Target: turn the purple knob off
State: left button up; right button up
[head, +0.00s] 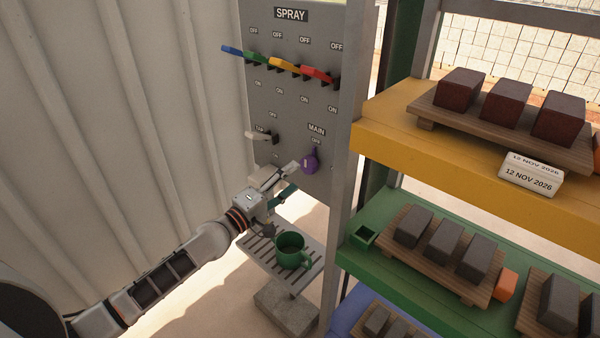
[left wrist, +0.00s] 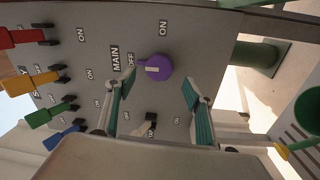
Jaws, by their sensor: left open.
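In the left wrist view the knob (left wrist: 155,68) shows a pale mark that appears to lie toward the OFF label. My left gripper (head: 284,176) is open, just left of and below the knob in the head view. In the left wrist view the gripper's two fingers (left wrist: 160,88) stand apart, with the knob seen between and slightly beyond their tips. I see no clear contact. My right gripper is not in view.
Blue, green, yellow and red levers (head: 282,65) sit higher on the panel (head: 290,118). A pale TAP lever (head: 260,136) is left of the knob. A green mug (head: 291,251) stands on a slatted shelf (head: 262,254) below. Racks with blocks stand right.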

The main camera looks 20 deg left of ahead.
pick_arm(q)
jog(key=v, duration=0.6)
jog(key=shift+s, duration=0.25)
jog(key=s+d+f+m+g+y, duration=0.2)
jog(key=s+f+m, duration=0.6)
jog(key=s+f, duration=0.4)
jog(key=s+d+f+m+g+y, duration=0.2)
jog(key=s+d+f+m+g, duration=0.2)
jog(key=s+f+m, duration=0.4)
jog(key=s+d+f, duration=0.1)
jog(key=s+f, duration=0.4)
jog(key=f, duration=0.1)
jog(key=shift+f+g+y, duration=0.2)
jog(key=shift+g+y, duration=0.1)
